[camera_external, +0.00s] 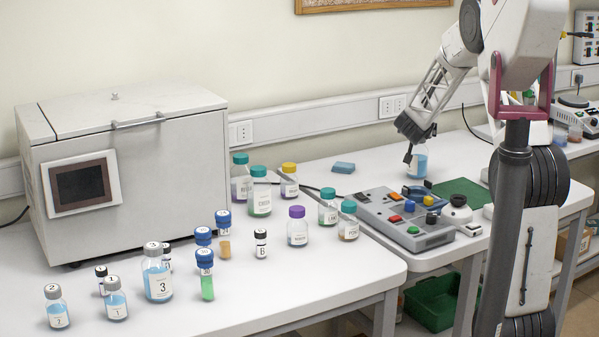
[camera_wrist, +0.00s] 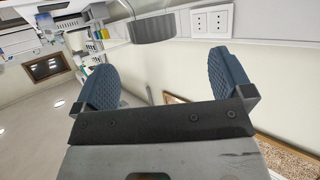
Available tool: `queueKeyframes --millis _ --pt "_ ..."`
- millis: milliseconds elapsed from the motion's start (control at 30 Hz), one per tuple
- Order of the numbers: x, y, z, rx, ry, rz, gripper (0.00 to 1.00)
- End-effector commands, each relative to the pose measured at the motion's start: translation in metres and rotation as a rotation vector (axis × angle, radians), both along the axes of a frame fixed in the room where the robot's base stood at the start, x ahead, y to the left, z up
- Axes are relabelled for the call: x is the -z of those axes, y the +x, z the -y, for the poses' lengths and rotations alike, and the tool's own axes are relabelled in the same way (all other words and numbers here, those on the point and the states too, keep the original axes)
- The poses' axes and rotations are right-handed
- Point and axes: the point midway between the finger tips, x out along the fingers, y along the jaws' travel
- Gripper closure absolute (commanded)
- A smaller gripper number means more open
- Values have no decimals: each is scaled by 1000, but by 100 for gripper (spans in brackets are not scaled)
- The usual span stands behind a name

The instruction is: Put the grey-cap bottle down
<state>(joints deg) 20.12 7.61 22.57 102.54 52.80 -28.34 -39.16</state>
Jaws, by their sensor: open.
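A bottle of blue liquid (camera_external: 416,166) stands upright on the right-hand table, behind the control box. The end of my gripper (camera_external: 409,154) is at its top, and the cap is largely hidden there in the external view. In the wrist view, a grey cylindrical shape, which looks like the cap (camera_wrist: 153,28), shows at the top between the two blue pads. My gripper (camera_wrist: 164,78) is open, with clear space between its pads. Grey-cap bottles marked 3 (camera_external: 157,280), 1 (camera_external: 115,304) and 2 (camera_external: 57,312) stand on the left table.
A control box with coloured buttons (camera_external: 398,215) and a green mat (camera_external: 461,192) lie in front of the bottle. A blue block (camera_external: 343,167) lies to its left. Several capped bottles and a large grey cabinet (camera_external: 150,165) stand on the left table. The wall is close behind.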

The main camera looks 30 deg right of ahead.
Motion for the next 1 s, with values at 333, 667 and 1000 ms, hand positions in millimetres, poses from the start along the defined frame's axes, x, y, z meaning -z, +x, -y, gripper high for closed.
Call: queueKeyframes --millis 333,667,1000 --pt "-39 -22 -69 -165 76 -11 2" --pt "-82 -88 -180 -413 201 -101 2" --pt "-103 -190 -275 -606 303 -268 2"
